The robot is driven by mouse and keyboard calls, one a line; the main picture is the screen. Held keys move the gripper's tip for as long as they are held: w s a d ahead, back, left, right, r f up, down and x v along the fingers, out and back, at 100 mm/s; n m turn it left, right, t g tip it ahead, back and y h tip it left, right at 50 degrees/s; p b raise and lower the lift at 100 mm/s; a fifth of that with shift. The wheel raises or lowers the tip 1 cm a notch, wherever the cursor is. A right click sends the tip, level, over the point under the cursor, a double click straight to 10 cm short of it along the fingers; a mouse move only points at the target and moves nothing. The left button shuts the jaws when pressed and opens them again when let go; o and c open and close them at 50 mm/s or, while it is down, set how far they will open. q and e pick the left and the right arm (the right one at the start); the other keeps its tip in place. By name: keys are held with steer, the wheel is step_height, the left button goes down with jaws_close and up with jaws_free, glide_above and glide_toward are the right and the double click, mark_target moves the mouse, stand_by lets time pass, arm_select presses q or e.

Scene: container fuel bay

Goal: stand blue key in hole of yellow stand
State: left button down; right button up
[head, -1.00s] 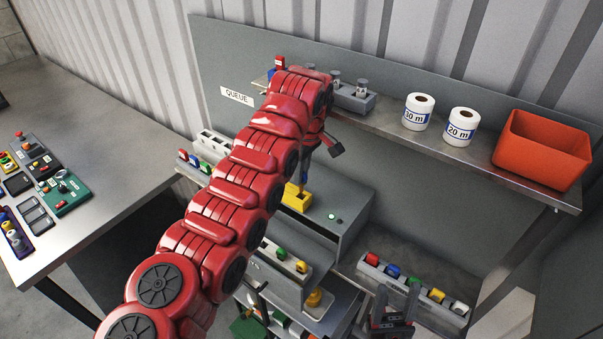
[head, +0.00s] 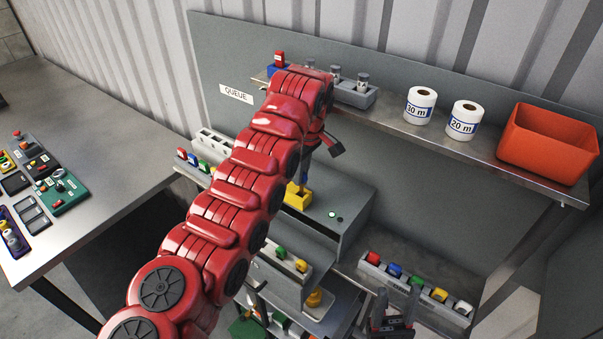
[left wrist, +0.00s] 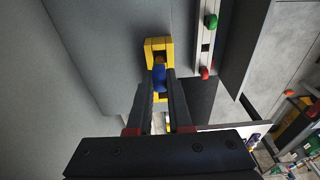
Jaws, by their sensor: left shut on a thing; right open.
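The yellow stand (head: 298,199) is on the grey bench unit below the shelf, partly behind my red left arm. In the left wrist view the yellow stand (left wrist: 158,45) lies just beyond the fingertips. My left gripper (left wrist: 159,88) is shut on the blue key (left wrist: 160,76), which also shows as a small blue piece over the stand in the head view (head: 304,178). The key overlaps the stand in both views. I cannot tell whether its lower end is in the hole. My right gripper (head: 391,325) is open and empty at the bottom of the head view.
A shelf holds two white rolls (head: 420,105) and an orange bin (head: 547,145). A rack of coloured keys (head: 415,285) stands at the lower right. Another row of keys (head: 194,160) is left of my arm. A side table (head: 95,130) with control boxes is at left.

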arm_select(q)
steer(key=shift+f, duration=0.25)
steer(key=shift+f+b, duration=0.5)
steer(key=shift+b, duration=0.15)
steer(key=shift+s+f+b, duration=0.1)
steer(key=shift+f+b, duration=0.45)
steer(key=shift+f, duration=0.05)
steer(key=shift+f, duration=0.1)
stand_by(0.3)
steer(key=shift+f+b, duration=0.45)
steer(key=shift+b, duration=0.05)
